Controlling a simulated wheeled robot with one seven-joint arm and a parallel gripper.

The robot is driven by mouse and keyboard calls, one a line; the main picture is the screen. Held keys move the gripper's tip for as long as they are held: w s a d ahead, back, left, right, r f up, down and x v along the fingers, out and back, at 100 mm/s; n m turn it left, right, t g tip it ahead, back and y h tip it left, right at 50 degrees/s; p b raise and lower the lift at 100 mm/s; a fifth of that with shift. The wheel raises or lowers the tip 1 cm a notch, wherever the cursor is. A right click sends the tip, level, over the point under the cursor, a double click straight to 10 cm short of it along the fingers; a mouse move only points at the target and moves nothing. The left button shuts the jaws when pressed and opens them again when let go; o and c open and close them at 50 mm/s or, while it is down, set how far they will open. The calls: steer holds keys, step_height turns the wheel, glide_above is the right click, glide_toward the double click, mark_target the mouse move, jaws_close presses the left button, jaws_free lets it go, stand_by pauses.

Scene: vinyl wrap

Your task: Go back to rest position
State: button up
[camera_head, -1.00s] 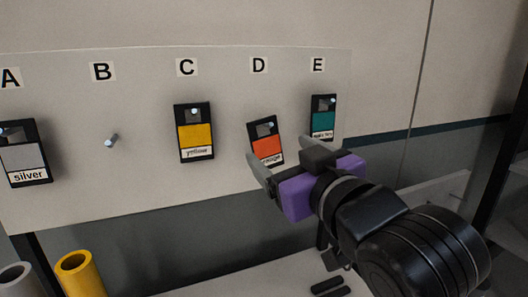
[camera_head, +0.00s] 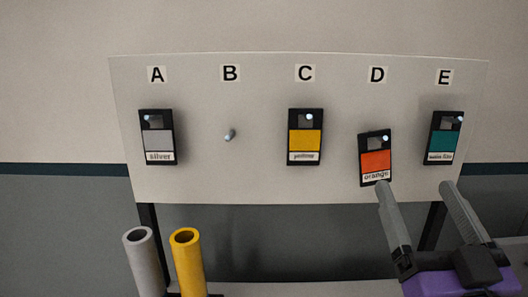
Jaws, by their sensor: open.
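My gripper (camera_head: 416,188) is at the lower right of the head view. Its two grey fingers are spread apart with nothing between them, and its purple body is cut by the lower edge. The left fingertip appears just below the orange card (camera_head: 375,160), which hangs slightly tilted under letter D. Whether the fingertip touches the card I cannot tell. The right fingertip appears below the teal card (camera_head: 445,136) under E.
On the white board (camera_head: 260,180) hang a silver card (camera_head: 157,138) under A and a yellow card (camera_head: 305,137) under C. A bare peg (camera_head: 230,135) is under B. A grey roll (camera_head: 145,262) and a yellow roll (camera_head: 188,262) stand below the board.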

steer(key=s+f+m+g+h, duration=0.1)
steer(key=s+f, duration=0.5)
steer(key=f, duration=0.3)
steer(key=s+f+m+g+h, duration=0.1)
steer(key=s+f+g, duration=0.1)
steer(key=s+f, duration=0.6)
steer(key=s+a+f+n+g+y, duration=0.1)
steer(key=s+f+g, duration=0.4)
steer(key=s+f, duration=1.1)
steer(key=shift+s+a+n+y, duration=0.15)
steer(key=shift+s+n+y, duration=0.55)
steer(key=shift+s, duration=0.35)
